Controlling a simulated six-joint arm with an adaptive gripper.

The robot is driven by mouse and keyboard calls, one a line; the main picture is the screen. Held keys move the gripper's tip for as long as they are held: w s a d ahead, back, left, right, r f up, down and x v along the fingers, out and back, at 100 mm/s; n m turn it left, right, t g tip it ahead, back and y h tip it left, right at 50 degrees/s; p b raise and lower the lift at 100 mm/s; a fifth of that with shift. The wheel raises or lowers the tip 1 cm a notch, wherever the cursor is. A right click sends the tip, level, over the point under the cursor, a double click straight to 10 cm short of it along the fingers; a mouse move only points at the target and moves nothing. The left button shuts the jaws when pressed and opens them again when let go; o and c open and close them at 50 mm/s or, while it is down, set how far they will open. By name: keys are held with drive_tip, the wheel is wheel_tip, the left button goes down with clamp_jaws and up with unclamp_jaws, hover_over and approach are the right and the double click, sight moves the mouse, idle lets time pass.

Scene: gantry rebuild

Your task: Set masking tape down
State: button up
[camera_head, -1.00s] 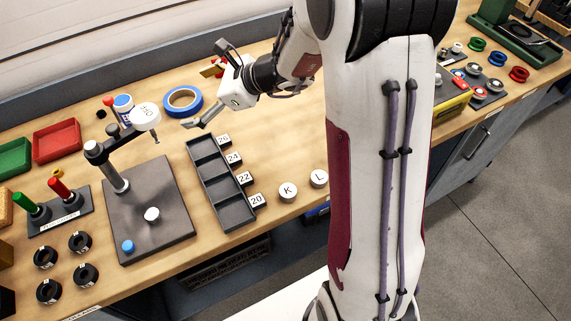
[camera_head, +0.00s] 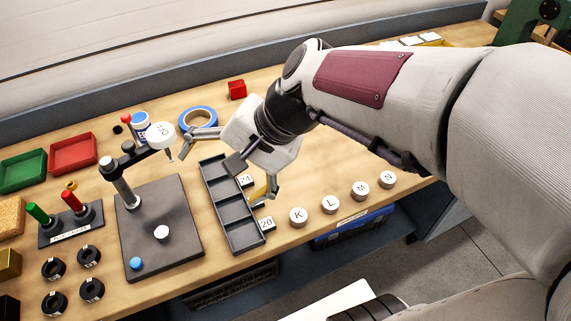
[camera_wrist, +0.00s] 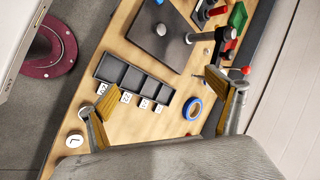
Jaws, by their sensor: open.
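The masking tape looks like a blue ring (camera_head: 198,110) lying flat on the wooden bench, behind the dark tray. It also shows in the wrist view (camera_wrist: 191,109), between the spread fingers but nearer the right one. My gripper (camera_head: 228,166) is open and empty, with its fingers wide apart. It hangs above the divided tray, with one finger toward the tape and the other toward the number tags. Whether the near finger touches the tape, I cannot tell. Both fingers also show in the wrist view (camera_wrist: 160,88).
A dark divided tray (camera_head: 228,208) has number tags along its right side. Left of it stands a post with an arm on a grey plate (camera_head: 170,260). Round lettered weights (camera_head: 330,204) line the front edge. A red block (camera_head: 237,89) sits behind.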

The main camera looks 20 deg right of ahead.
drive_tip(key=s+d+r+n+t+h, duration=0.1)
drive_tip(key=s+d+n+h, duration=0.4)
drive_tip(key=s+d+n, duration=0.3)
drive_tip(key=shift+s+d+n+h, duration=0.3)
drive_tip(key=shift+s+d, duration=0.55)
drive_tip(key=shift+s, duration=0.7)
drive_tip(key=shift+r, duration=0.1)
idle(5.5)
